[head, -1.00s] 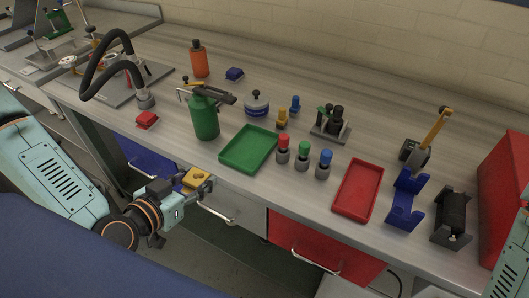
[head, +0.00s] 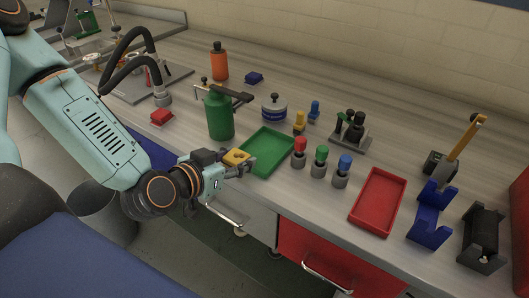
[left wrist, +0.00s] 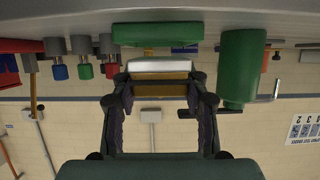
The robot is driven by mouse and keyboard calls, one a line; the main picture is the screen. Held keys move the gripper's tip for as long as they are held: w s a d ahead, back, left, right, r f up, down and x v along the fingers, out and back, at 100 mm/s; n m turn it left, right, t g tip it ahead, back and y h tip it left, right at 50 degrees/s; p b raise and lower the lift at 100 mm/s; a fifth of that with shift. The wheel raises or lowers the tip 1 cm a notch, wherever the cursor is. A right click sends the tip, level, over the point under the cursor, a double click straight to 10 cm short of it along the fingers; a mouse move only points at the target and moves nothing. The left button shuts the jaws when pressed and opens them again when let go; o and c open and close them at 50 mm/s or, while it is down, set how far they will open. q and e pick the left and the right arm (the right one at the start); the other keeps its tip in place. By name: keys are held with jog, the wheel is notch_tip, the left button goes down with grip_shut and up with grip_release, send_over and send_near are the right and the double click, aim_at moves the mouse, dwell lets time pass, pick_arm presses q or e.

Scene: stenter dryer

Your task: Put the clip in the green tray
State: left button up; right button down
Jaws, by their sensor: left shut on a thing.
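The clip is a small yellow block (head: 236,157) with dark marks on top. My left gripper (head: 243,167) is shut on it and holds it at the near left edge of the green tray (head: 268,152). I cannot tell from the head view how high it is above the bench. In the left wrist view the clip (left wrist: 160,89) sits between the two fingers, with a pale face beyond it. The green tray (left wrist: 157,34) shows just past it there. The tray is empty on the bench. My right gripper is not in view.
A green bottle (head: 220,116) stands left of the tray. Red, green and blue topped pegs (head: 319,162) stand just right of it. A red tray (head: 378,202) and blue holder (head: 430,216) are further right. The bench's front edge runs below the gripper.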

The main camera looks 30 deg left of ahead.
pick_arm(q)
jog(key=shift+w+d+r+b, duration=0.1)
jog(key=shift+w+d+b, duration=0.15)
jog(key=shift+w, duration=0.2)
jog(key=shift+w+d+r+b, duration=0.1)
jog(key=shift+w+b, duration=0.1)
jog(key=shift+w, duration=0.25)
jog(key=b, duration=0.2)
send_over(264, 153)
jog(key=shift+w+f, duration=0.15)
jog(key=shift+f, duration=0.05)
notch_tip(264, 153, down, 3)
jog(key=shift+f+b, duration=0.15)
jog(key=shift+b, duration=0.2)
jog(key=o, duration=1.4)
jog(key=shift+f, duration=0.15)
jog(key=shift+c, duration=0.2)
